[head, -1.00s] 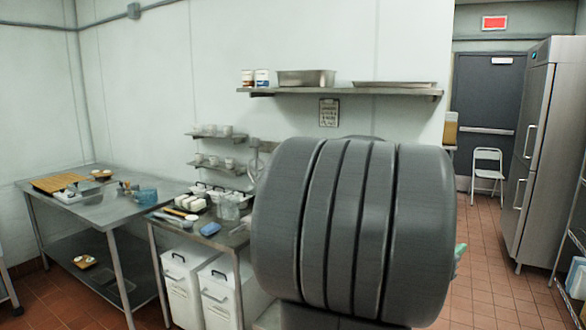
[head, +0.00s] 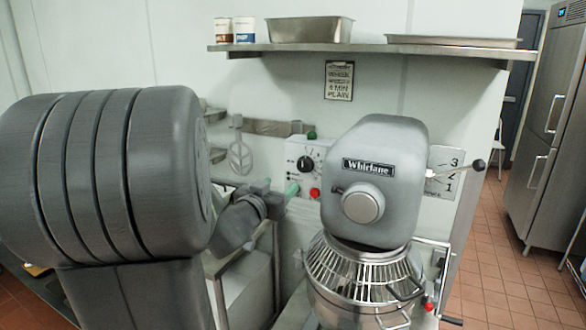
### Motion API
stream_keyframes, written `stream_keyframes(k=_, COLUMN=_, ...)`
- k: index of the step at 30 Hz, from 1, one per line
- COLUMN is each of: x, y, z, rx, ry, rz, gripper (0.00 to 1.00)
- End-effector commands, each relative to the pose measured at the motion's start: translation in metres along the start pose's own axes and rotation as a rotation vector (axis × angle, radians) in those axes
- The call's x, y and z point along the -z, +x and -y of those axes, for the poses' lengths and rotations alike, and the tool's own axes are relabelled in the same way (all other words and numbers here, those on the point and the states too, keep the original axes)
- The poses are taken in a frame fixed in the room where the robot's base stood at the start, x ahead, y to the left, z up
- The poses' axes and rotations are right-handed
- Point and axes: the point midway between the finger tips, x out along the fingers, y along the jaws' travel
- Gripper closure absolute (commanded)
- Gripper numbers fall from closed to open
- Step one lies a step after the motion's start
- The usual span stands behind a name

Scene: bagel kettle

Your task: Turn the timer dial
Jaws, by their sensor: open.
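The timer dial (head: 305,164) is a dark round knob on a pale control panel with tick marks around it, on the wall side left of the mixer. My large grey arm covers the left part of the view.
The grey mixer (head: 375,185) with its wire bowl guard (head: 360,262) stands right of the panel. A steel shelf (head: 375,47) with a pan runs overhead. Open floor lies at right.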

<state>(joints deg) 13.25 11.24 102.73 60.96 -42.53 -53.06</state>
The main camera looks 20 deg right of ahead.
Motion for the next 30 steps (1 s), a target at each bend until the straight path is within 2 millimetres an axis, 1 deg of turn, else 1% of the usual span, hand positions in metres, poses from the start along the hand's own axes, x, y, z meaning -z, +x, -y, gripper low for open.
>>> stream_keyframes(k=5, x=0.000, y=0.030, z=-0.001, rx=-0.003, ry=-0.001, rz=0.003, gripper=0.41)
stream_keyframes(k=12, x=0.000, y=0.076, z=-0.001, rx=-0.003, ry=0.000, rz=0.003, gripper=0.41)
stream_keyframes(k=18, x=0.001, y=0.108, z=-0.001, rx=-0.002, ry=0.000, rz=0.002, gripper=0.41)
stream_keyframes(k=21, x=0.000, y=0.118, z=-0.001, rx=-0.002, ry=-0.001, rz=0.002, gripper=0.41)
stream_keyframes(k=24, x=0.000, y=0.125, z=-0.001, rx=-0.002, ry=0.001, rz=0.000, gripper=0.41)
stream_keyframes(k=30, x=-0.001, y=0.128, z=-0.001, rx=-0.001, ry=0.001, rz=0.001, gripper=0.41)
